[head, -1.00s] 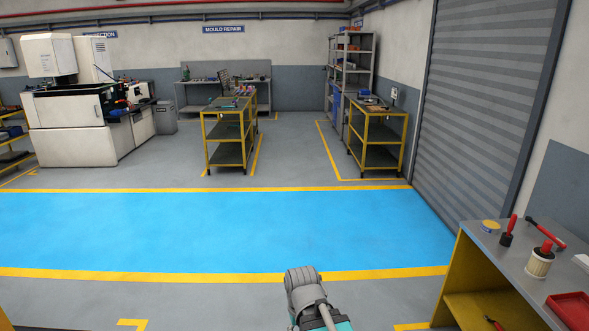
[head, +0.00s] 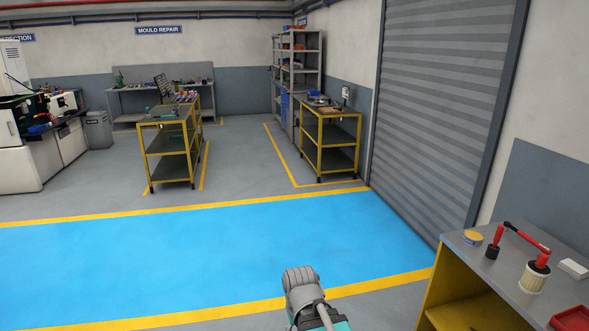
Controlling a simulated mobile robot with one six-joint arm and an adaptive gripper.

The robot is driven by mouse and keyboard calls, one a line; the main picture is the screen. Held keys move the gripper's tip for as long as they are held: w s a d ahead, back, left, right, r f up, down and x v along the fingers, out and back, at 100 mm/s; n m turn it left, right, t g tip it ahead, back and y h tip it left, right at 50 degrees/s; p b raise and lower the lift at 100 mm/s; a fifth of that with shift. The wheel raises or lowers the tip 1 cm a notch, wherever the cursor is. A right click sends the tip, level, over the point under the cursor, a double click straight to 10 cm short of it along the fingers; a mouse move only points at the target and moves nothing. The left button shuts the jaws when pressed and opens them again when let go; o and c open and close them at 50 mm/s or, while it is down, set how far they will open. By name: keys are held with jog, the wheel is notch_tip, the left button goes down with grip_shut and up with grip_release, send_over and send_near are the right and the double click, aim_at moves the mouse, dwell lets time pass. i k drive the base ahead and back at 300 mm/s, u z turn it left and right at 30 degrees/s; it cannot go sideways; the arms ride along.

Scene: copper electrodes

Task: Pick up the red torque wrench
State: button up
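A long red-handled tool with a dark head (head: 527,238), which looks like the red torque wrench, lies on the grey top of the workbench (head: 462,246) at the right in the head view. It lies at a slant behind a cream canister and a red-handled brush, and its ends partly overlap them in the picture. Only a rounded grey and teal part of my own arm shows at the bottom middle, left of the bench. My gripper is not in view.
The bench also holds the red-handled brush (head: 494,243), a yellow-topped round tin (head: 473,238), the cream canister (head: 532,281), a white block (head: 574,268) and a red tray (head: 573,319). The blue floor lane (head: 180,265) is clear. Yellow carts (head: 330,150) stand beyond it.

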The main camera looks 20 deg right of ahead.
aim_at(507, 226)
jog(key=z, duration=0.2)
jog(key=i, duration=0.7)
jog(key=z, duration=0.75)
jog(key=i, duration=0.5)
jog(key=z, duration=0.95)
jog(key=i, duration=0.8)
jog(key=z, duration=0.35)
jog(key=k, duration=0.85)
jog(key=z, duration=0.15)
